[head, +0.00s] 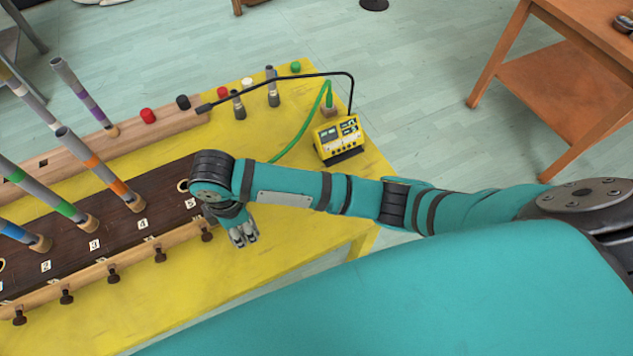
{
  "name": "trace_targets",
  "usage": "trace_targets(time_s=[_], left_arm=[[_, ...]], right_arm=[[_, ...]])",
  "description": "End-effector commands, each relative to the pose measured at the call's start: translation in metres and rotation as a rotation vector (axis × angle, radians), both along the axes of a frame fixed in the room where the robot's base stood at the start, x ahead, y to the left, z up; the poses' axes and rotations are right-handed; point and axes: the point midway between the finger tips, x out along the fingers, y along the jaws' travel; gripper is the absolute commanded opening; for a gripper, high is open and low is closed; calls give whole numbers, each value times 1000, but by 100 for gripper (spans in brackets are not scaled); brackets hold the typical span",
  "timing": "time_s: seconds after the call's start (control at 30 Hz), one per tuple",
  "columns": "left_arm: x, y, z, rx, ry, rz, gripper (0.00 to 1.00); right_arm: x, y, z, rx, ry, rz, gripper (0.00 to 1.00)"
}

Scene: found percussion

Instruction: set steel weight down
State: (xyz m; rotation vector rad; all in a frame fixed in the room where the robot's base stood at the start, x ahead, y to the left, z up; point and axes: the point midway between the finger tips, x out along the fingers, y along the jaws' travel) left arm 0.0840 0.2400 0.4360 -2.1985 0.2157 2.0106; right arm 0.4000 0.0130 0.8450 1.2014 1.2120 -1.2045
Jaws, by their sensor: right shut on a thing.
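My right gripper (243,236) points down over the yellow table, just past the near-right end of the dark numbered board (117,228). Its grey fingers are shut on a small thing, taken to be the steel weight. The fingers and wrist hide the thing, so its shape and whether it touches the table cannot be told. My left gripper is out of view.
Striped tubes (98,165) stand tilted on the board to the left. Several coloured caps and two grey posts (272,86) line the back. The yellow tabletop (290,225) near the gripper is clear.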

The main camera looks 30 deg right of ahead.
Motion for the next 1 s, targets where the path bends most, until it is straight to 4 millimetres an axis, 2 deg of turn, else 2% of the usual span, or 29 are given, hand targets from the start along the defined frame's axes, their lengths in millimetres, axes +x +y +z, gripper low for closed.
trace_targets(time_s=[0.13,0.4,0.53,0.87,1.0], left_arm=[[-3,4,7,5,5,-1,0],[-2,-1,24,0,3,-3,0],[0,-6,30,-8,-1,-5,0],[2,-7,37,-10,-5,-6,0],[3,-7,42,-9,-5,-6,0]], right_arm=[[10,-20,0,-8,-1,27,0],[37,-87,-5,-7,-1,23,0],[48,-113,-8,-6,-1,24,0],[61,-146,-12,-5,-1,24,0],[60,-145,-35,-3,3,26,0]])
